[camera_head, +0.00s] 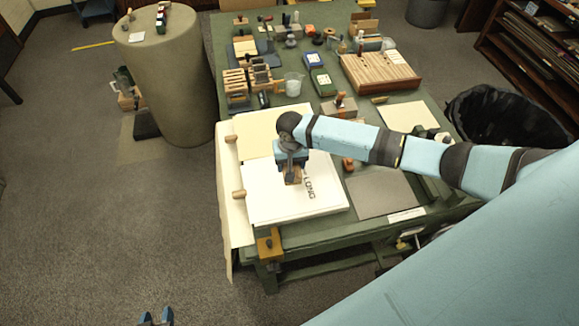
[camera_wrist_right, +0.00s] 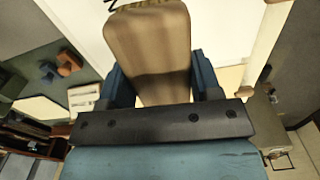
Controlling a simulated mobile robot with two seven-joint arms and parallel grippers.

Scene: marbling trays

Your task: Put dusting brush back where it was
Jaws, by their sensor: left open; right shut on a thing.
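My right gripper (camera_head: 292,178) is shut on a tan wooden block-like handle, which I take to be the dusting brush. In the head view the gripper is over the white slab (camera_head: 265,203) marked "LONG" at the table's near left. I cannot tell whether the brush touches it. My left gripper (camera_head: 156,318) is open and empty at the bottom edge, over the floor and away from the table.
The green table (camera_head: 335,225) holds a grey sheet (camera_head: 385,195) right of the slab, and a slatted wooden block (camera_head: 380,72), a beaker (camera_head: 293,84) and small tools behind. A round pedestal (camera_head: 172,85) stands left, a black bin (camera_head: 508,118) right. Floor at lower left is clear.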

